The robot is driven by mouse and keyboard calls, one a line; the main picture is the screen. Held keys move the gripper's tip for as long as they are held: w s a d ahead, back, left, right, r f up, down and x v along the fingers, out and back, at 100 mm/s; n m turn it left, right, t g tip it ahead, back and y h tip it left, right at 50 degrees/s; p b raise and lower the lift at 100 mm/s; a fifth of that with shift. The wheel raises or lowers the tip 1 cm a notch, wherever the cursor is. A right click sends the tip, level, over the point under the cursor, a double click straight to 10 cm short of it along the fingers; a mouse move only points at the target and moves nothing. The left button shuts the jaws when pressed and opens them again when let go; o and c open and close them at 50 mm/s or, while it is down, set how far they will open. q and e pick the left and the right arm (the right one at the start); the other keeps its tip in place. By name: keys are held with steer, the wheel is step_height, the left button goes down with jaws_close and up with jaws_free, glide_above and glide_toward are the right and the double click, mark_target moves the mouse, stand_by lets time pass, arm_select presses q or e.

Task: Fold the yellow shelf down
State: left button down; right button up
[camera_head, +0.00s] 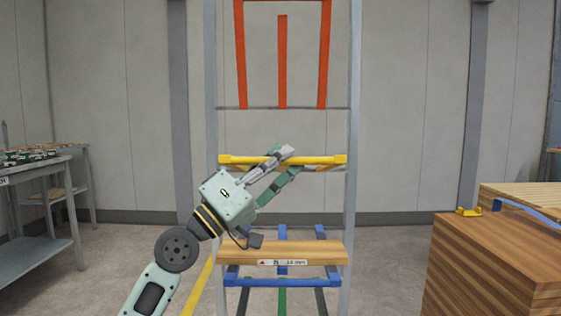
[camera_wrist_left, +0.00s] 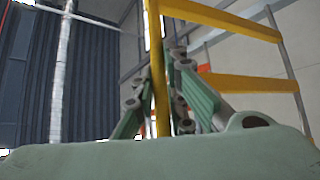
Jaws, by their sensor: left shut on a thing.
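The yellow shelf (camera_head: 325,159) spans the two grey uprights of the rack at about mid-height, its front bar level in the head view. My left gripper (camera_head: 289,161) reaches up from the lower left, with its fingers at the bar right of its middle. In the left wrist view, a yellow bar of the shelf (camera_wrist_left: 157,75) passes between the two green fingers, and my left gripper (camera_wrist_left: 160,68) is shut on it. The fingers hide part of the shelf. My right gripper is not in view.
Below, a wooden board (camera_head: 235,253) with a label lies on a blue shelf (camera_head: 320,283). Red bars (camera_head: 282,60) stand upright above. A wooden block stack (camera_head: 480,260) is at the right, a grey table (camera_head: 40,256) at the left.

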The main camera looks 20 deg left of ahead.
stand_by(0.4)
arm_select(q)
steer(key=c, duration=1.8)
jaws_free()
steer(key=shift+o, duration=0.2)
